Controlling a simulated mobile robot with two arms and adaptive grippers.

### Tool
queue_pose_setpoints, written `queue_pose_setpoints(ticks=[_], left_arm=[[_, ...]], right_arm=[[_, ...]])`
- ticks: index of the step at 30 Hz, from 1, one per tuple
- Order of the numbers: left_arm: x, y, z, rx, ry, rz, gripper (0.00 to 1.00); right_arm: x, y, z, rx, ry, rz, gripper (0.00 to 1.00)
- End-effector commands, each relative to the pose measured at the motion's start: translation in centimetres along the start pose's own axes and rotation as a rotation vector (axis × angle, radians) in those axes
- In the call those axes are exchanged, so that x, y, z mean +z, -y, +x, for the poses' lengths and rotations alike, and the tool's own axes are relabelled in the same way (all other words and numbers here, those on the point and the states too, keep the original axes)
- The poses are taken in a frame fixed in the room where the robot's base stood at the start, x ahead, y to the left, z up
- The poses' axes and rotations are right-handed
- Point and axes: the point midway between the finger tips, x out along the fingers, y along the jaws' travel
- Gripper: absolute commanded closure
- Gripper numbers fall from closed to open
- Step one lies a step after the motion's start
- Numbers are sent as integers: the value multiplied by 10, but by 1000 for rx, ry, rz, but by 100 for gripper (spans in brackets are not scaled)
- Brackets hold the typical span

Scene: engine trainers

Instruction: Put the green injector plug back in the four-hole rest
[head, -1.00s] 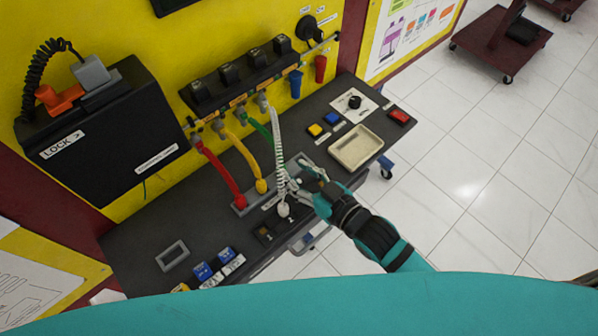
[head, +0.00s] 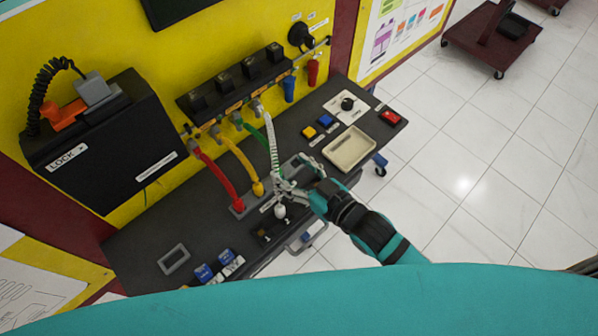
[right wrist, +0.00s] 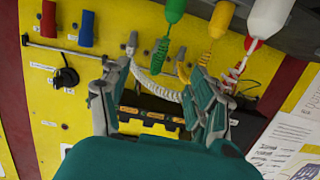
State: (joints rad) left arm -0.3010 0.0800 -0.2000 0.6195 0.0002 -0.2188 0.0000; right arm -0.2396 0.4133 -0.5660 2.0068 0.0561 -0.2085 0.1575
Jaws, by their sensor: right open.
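My right gripper (head: 286,188) is open over the front of the dark bench, beside the white coiled hose (head: 274,145). In the right wrist view its fingers (right wrist: 160,95) are apart, and the white coil (right wrist: 150,82) passes across the gap. The green plug (right wrist: 175,8) shows at the top edge there, beyond the fingertips and apart from them. In the head view the green hose (head: 250,130) runs behind the white one; its plug is hidden. The grey rest (head: 237,211) is partly covered by hoses and gripper. The red hose (head: 222,180) and yellow plug (head: 258,188) end at it.
The white plug (head: 280,211) is near the bench front, close to my gripper. A cream tray (head: 350,149) and coloured buttons (head: 325,120) are to the right. Blue blocks (head: 204,272) and a grey frame (head: 173,258) are at left.

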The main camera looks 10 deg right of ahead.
Motion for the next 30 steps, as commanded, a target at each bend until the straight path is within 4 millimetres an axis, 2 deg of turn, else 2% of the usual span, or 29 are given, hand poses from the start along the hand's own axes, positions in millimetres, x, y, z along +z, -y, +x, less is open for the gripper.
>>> queue_pose_setpoints(ticks=[5,15,18,24,30], left_arm=[[0,0,0,-1,1,0,39],[-1,0,0,0,0,0,39],[-1,0,0,0,0,0,39],[-1,0,0,0,0,0,39],[-1,0,0,0,0,0,39]], right_arm=[[2,0,-18,0,4,0,38],[2,1,-90,-1,5,1,38],[1,0,-104,0,3,1,38],[0,0,-119,0,0,0,38],[0,0,-120,0,-1,0,38]])
